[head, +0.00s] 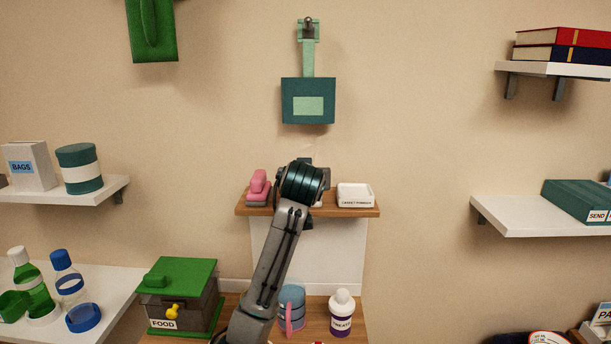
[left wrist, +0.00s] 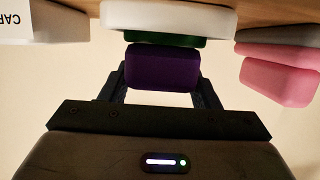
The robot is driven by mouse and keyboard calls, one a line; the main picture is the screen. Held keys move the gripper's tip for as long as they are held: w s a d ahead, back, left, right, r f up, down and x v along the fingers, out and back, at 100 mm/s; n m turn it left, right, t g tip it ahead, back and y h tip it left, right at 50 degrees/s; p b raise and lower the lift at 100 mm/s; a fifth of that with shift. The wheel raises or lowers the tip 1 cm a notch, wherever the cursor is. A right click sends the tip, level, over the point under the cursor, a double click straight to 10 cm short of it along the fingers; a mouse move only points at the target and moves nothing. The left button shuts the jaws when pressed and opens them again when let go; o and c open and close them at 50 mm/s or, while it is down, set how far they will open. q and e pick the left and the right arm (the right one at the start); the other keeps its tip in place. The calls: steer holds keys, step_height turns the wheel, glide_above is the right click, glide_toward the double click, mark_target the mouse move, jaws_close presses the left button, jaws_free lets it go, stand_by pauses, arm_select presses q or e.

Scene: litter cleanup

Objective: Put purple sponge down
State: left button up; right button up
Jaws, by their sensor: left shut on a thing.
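The purple sponge (left wrist: 162,68), with a green layer on one face, is between the fingers of my left gripper (left wrist: 163,80), which is shut on it. The wrist view appears upside down. The sponge's green face is right at a white dish (left wrist: 166,17) on the small wooden shelf (head: 355,211); I cannot tell whether it is fully resting. In the head view my left wrist hides the sponge and most of the dish at mid-shelf. My right gripper is not in view.
A teal dustpan-like item (head: 308,88) hangs above. Below are a green-lidded food box (head: 180,285), a blue cup (head: 291,300) and a white-capped bottle (head: 341,315).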

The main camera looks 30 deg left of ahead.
arm_select(q)
steer(key=shift+f, duration=0.1)
steer(key=o, duration=1)
steer(key=shift+r, duration=0.2)
steer(key=shift+s+d, duration=0.2)
steer(key=shift+s, duration=0.1)
steer(key=b+v, duration=0.2)
steer(key=v, duration=0.9)
steer(key=shift+s+d+r, duration=0.1)
steer(key=shift+r, duration=0.05)
